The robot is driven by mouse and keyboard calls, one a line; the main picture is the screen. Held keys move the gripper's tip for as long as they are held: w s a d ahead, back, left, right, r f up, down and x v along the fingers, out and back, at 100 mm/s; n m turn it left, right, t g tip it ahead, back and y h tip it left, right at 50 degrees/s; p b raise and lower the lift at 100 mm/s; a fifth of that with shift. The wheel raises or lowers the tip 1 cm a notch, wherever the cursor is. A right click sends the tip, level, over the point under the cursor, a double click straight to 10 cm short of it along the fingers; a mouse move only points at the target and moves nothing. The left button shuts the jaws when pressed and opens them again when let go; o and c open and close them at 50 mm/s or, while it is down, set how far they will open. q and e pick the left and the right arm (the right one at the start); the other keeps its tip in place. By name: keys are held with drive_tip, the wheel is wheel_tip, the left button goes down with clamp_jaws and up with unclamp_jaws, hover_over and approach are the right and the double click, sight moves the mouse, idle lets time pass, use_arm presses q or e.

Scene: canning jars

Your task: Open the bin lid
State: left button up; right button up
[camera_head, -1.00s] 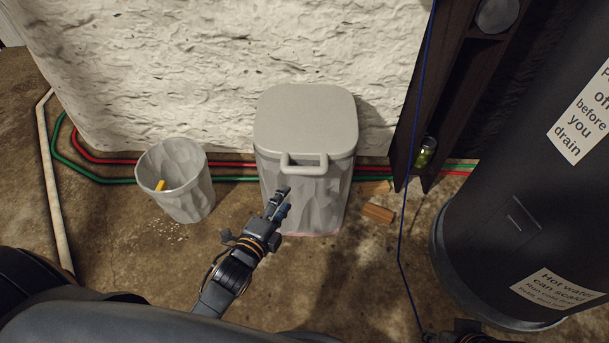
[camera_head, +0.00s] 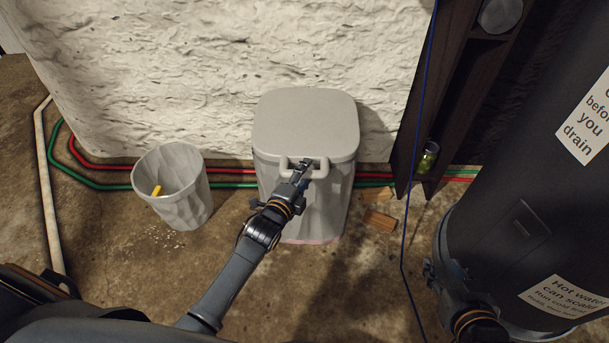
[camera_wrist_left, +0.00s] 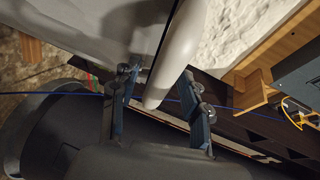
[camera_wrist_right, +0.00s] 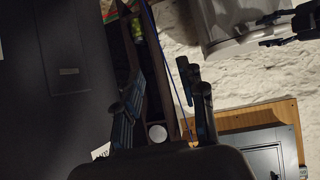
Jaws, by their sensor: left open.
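The bin (camera_head: 332,205) is pale grey and faceted and stands against the white wall. Its flat grey lid (camera_head: 305,120) is shut. A looped handle (camera_head: 284,168) sticks out at the lid's front edge. My left gripper (camera_head: 303,168) is at the right part of this handle and hides some of it. In the left wrist view the open fingers (camera_wrist_left: 160,82) stand either side of the pale handle bar (camera_wrist_left: 178,50); I cannot tell whether they touch it. My right gripper (camera_wrist_right: 167,85) is open and empty, away from the bin, low at the right beside the dark tank.
A small open bucket (camera_head: 185,205) with a yellow item stands left of the bin. Wood blocks (camera_head: 380,220) lie on the floor to its right. A dark shelf post (camera_head: 425,100), a jar (camera_head: 427,158) and a dark tank (camera_head: 520,200) fill the right. A blue cord hangs between.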

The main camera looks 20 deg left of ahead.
use_arm(q)
drive_tip(key=shift+w, duration=0.1)
clamp_jaws()
drive_tip(key=shift+r, duration=0.15)
